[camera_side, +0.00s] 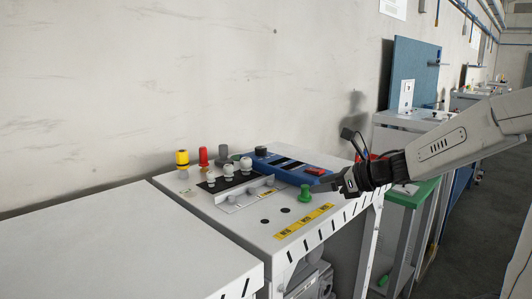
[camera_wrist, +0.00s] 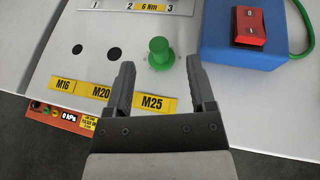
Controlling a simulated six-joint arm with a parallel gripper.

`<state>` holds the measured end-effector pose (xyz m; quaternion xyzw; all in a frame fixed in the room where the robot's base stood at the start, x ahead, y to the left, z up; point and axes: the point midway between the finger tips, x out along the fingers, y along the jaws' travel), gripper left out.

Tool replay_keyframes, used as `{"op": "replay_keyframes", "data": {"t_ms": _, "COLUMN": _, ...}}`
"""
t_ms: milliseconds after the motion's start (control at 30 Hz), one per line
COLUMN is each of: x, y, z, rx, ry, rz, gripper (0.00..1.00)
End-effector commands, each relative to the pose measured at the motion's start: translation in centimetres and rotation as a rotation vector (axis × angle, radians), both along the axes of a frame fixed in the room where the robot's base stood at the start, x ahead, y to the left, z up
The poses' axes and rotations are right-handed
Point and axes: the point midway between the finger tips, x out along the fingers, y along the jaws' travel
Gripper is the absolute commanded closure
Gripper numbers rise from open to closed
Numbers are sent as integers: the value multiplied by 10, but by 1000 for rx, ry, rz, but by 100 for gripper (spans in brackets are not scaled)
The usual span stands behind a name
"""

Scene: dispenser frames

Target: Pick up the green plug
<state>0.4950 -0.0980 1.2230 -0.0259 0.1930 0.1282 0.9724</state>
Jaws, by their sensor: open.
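The green plug (camera_side: 305,193) stands upright on the light worktop near its yellow labels in the side view. In the wrist view the green plug (camera_wrist: 160,52) is just beyond my fingertips, roughly between their lines. My gripper (camera_wrist: 162,68) is open and empty, its two dark fingers apart. In the side view my gripper (camera_side: 328,187) reaches in from the right, close to the plug's right side; its fingers are small there, and I cannot tell whether they touch the plug.
Two empty black holes (camera_wrist: 96,52) lie left of the plug. A blue box with a red switch (camera_wrist: 249,26) stands to its right. Yellow labels (camera_wrist: 155,104) run along the near side. Yellow (camera_side: 182,158) and red (camera_side: 203,156) plugs stand at the back left. The left worktop (camera_side: 120,240) is bare.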

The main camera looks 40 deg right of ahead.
Motion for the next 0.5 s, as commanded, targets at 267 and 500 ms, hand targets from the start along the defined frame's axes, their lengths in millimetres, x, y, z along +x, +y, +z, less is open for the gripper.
{"op": "replay_keyframes", "data": {"t_ms": 267, "x": 26, "y": 9, "z": -10, "rx": 3, "ry": 3, "rz": 3, "gripper": 29}}
{"op": "replay_keyframes", "data": {"t_ms": 500, "x": 36, "y": 11, "z": -14, "rx": 0, "ry": 1, "rz": 1, "gripper": 29}}
